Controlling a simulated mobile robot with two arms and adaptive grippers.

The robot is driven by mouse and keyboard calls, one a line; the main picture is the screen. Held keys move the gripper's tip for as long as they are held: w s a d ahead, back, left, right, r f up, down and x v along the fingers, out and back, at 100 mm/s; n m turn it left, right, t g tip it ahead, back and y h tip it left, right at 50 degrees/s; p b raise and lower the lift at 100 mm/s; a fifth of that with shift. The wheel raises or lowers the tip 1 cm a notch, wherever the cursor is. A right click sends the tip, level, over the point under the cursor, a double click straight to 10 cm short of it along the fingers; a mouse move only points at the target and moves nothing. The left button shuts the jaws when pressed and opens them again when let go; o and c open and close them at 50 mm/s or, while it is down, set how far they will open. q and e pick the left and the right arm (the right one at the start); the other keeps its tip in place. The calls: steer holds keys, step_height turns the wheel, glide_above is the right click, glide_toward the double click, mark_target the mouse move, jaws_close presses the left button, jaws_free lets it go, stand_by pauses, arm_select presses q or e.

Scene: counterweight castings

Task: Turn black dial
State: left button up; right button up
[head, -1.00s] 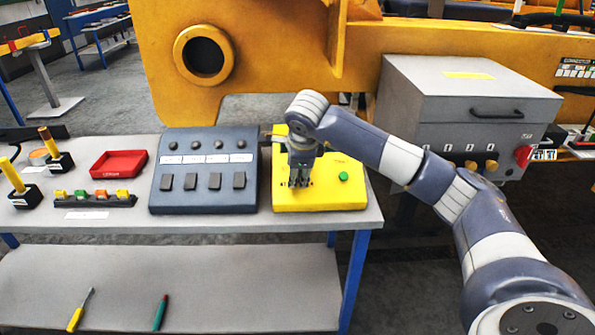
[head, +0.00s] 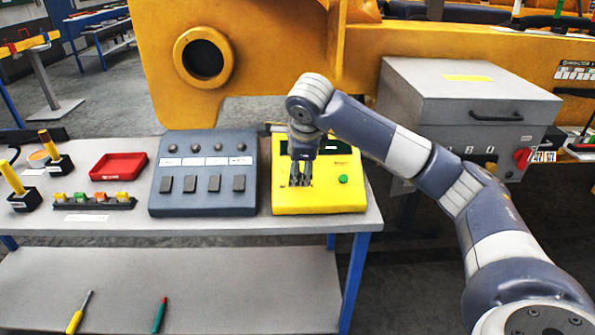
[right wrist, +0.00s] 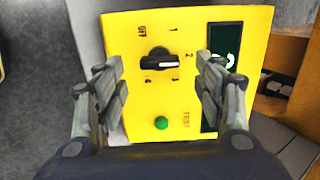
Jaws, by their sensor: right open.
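The black dial (right wrist: 159,62) shows in the right wrist view on the face of a yellow tester box (right wrist: 185,18). Its pointer, with a white mark, points right, and printed marks surround it. My right gripper (right wrist: 162,88) is open, with one finger at each side of the dial's position in the picture, apart from it. In the head view my right gripper (head: 300,183) is over the left part of the yellow box (head: 330,205) and hides the dial. My left gripper is not in view.
A green button (head: 343,180) and a dark display (right wrist: 225,45) are on the same box. A dark blue switch panel (head: 205,205) stands close on its left. A red tray (head: 118,166) lies farther left. A grey cabinet (head: 450,90) stands at the right.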

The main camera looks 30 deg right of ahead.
steer(key=v, duration=0.7)
steer(key=shift+s, duration=0.1)
